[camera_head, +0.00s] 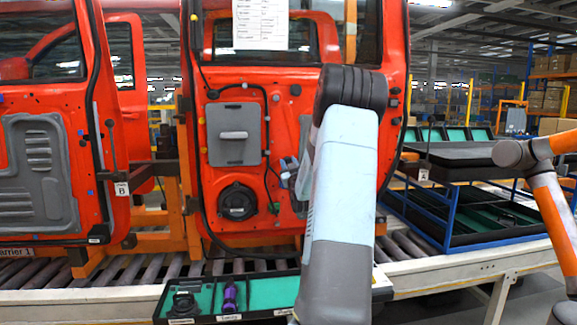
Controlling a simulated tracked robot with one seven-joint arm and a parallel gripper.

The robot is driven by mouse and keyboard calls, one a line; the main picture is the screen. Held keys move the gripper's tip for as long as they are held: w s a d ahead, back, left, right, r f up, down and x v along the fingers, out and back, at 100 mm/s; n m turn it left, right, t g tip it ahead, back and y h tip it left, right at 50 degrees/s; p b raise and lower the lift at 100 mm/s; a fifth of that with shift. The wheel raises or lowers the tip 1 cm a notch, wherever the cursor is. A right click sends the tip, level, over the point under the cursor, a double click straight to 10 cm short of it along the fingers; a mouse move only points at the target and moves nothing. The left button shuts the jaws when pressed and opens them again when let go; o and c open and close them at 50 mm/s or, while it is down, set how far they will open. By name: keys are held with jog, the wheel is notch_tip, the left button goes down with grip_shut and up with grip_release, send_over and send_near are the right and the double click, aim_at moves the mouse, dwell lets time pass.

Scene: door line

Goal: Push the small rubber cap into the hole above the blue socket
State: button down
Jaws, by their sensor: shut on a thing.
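The red door (236,75) hangs in front of me, with a grey panel and a black round speaker on its inner face. A small blue part (287,163) with paler pieces shows on the door just left of my arm. It may be the blue socket, but it is too small to tell. The area above and right of it is partly covered by my arm. My raised arm stands in front of the door's right half. My gripper is hidden behind it, and I cannot make out its fingers. I cannot see the rubber cap or pick out the hole.
A green-lined tray (207,319) at the front holds a purple item (230,295) and a black part (184,301). A roller conveyor (126,269) runs under the doors. Another red door (45,110) hangs at left. A blue rack (448,232) and an orange arm (549,201) stand at right.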

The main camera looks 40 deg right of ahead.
jog(key=shift+w+d, duration=0.5)
jog(key=shift+w, duration=0.25)
dwell(0.7)
jog(key=c, duration=0.7)
grip_release()
jog(key=shift+s, duration=0.1)
